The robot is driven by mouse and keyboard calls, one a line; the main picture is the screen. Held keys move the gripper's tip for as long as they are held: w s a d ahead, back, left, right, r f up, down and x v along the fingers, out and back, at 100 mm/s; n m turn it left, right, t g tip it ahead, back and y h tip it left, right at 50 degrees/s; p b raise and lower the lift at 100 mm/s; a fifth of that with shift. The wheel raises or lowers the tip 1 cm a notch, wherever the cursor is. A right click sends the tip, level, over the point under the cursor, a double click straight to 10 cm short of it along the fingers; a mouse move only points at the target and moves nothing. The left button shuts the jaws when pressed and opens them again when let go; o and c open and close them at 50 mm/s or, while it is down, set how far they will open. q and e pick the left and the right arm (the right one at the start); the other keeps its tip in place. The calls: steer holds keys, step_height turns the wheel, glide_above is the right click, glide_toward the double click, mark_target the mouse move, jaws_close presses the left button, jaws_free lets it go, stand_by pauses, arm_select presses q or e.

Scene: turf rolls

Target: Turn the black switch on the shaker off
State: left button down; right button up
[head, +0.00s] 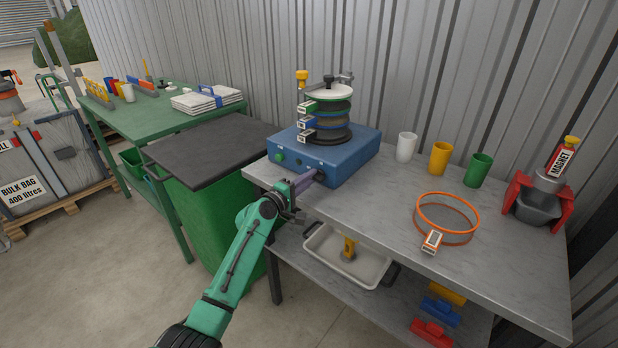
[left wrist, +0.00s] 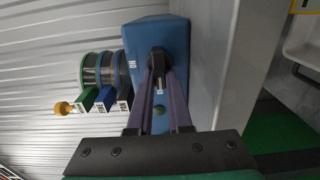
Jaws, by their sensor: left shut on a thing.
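The shaker (head: 350,155) is a blue box on the grey bench, with a stack of round sieves (head: 328,115) clamped on top. Its front has a green knob (head: 280,156) at the left. My left gripper (head: 318,176) is at the right part of this front. In the left wrist view, the two purple fingers (left wrist: 158,75) close in on the round black switch (left wrist: 157,55) and are shut on it. The fingers mostly hide the switch in the head view. Which way the switch is set I cannot tell. My right gripper is not in view.
White (head: 406,147), yellow (head: 439,158) and green (head: 478,170) cups stand on the bench (head: 380,205) right of the shaker. An orange ring (head: 447,197) and a red holder (head: 515,196) are farther right. A lidded green bin (head: 215,215) stands left of the bench.

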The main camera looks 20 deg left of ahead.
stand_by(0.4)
arm_select(q)
steer(key=c, duration=0.8)
jaws_free()
steer(key=shift+c, duration=0.2)
steer(key=v, duration=1.4)
steer(key=shift+s, duration=0.2)
steer(key=shift+f, duration=0.1)
